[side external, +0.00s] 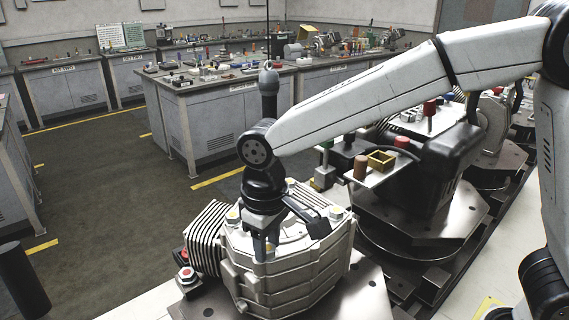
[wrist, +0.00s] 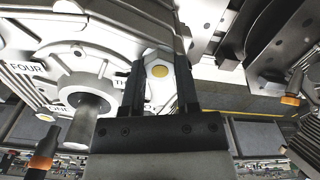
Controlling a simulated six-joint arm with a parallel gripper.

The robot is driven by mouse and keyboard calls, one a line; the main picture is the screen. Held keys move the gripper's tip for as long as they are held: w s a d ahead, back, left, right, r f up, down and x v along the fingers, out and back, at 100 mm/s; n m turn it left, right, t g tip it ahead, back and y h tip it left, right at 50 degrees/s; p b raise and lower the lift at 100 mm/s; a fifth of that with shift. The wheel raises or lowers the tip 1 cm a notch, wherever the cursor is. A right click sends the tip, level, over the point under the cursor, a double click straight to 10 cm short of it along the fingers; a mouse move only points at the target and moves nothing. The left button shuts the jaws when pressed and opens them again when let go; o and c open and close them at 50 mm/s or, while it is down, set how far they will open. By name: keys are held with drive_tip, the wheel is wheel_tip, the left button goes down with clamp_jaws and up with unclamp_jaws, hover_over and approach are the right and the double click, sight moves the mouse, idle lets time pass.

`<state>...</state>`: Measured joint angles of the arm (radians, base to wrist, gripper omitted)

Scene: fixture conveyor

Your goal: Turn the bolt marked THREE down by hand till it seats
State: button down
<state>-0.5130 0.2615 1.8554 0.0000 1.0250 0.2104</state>
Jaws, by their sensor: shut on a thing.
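The bolt marked THREE (wrist: 159,71) has a yellow-topped head and sits at the edge of the pale metal housing (wrist: 110,35). A label starting "TH" (wrist: 124,77) shows beside it, partly covered by a finger. My gripper (wrist: 160,62) has its two dark fingers on either side of this bolt head and is shut on it. In the side external view my gripper (side external: 266,247) points down at the near top edge of the housing (side external: 290,277). The bolt's shank and how far it sits in are hidden.
Labels FOUR (wrist: 27,68) and ONE (wrist: 57,108) show nearby. A grey shaft (wrist: 87,118) rises from the housing. A finned block (side external: 204,236) is at its left, and another dark fixture (side external: 425,170) stands behind right.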

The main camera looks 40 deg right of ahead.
sight(268, 247)
drive_tip(key=shift+m, duration=1.6)
drive_tip(key=shift+c, duration=1.7)
unclamp_jaws()
drive_tip(key=shift+r, duration=0.1)
drive_tip(key=shift+r, duration=3.85)
